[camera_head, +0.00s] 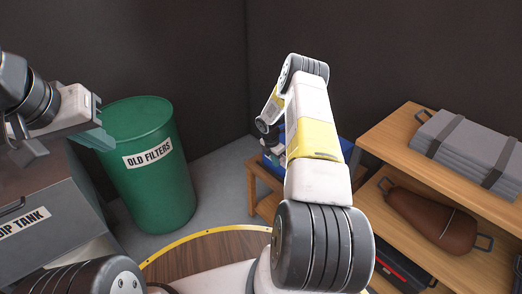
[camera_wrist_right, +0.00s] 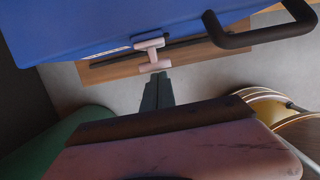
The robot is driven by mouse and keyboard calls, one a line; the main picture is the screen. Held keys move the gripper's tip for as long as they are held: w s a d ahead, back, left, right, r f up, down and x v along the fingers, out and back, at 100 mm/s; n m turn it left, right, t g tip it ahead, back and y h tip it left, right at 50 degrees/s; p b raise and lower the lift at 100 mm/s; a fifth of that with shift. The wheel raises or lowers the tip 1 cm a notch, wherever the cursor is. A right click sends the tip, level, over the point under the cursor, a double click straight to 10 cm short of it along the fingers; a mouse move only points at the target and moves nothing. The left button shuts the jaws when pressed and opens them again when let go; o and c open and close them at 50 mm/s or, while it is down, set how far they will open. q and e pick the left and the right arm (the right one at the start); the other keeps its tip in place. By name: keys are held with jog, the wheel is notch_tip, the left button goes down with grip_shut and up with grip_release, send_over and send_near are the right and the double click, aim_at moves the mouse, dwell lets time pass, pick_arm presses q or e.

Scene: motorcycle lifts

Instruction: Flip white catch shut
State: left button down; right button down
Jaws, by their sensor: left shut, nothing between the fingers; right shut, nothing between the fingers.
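The catch (camera_wrist_right: 151,52), a pale H-shaped piece, is on the edge of a blue case (camera_wrist_right: 110,22) in the right wrist view. Its lower bar hangs out from the case side. My right gripper (camera_wrist_right: 157,77) is shut and empty, its dark fingertips just below that bar; I cannot tell whether they touch. In the head view the blue case (camera_head: 272,164) is mostly behind my right arm, which hides the catch and right gripper. My left gripper (camera_head: 100,138) is shut and empty at the left, in front of the green drum.
The case stands on a wooden bench (camera_head: 264,206). Its black handle (camera_wrist_right: 262,38) sticks out right of the catch. A green drum (camera_head: 165,193) labelled OLD FILTERS and a grey tank (camera_head: 60,243) are left. A wooden shelf (camera_head: 385,139) with a grey folded bundle and brown bag is right.

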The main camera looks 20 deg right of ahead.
jog(key=shift+w+d+r, duration=0.45)
jog(key=shift+d+r, duration=0.25)
jog(key=shift+d, duration=0.3)
jog(key=s+a+f, duration=0.1)
jog(key=s+a, duration=0.1)
jog(key=a, duration=0.2)
jog(key=d+v, duration=0.1)
jog(key=v, duration=0.8)
jog(key=shift+w+d+r, duration=0.35)
jog(key=shift+w+d, duration=0.2)
jog(key=shift+w, duration=0.15)
